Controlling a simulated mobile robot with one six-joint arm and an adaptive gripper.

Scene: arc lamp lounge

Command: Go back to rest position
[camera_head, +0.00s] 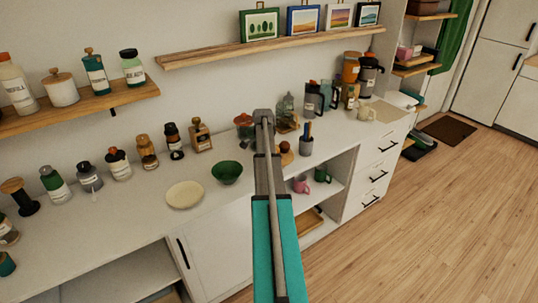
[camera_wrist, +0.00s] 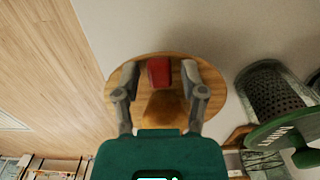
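My teal and grey arm reaches out over the white counter in the head view. In the wrist view, my gripper (camera_wrist: 159,68) has its two fingers spread apart above a round wooden board (camera_wrist: 112,91). A small red block (camera_wrist: 159,71) shows between the fingertips, with visible gaps on both sides. A rounded brown item (camera_wrist: 166,108) lies on the board nearer my palm, partly hidden by it. In the head view my own arm hides much of this spot, and the fingers cannot be made out clearly.
A green bowl (camera_head: 227,173) and a cream plate (camera_head: 185,194) stand left of my arm. A grey utensil cup (camera_head: 306,147) stands close to its right. Jars line the counter's back. A picture shelf (camera_head: 270,48) hangs above.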

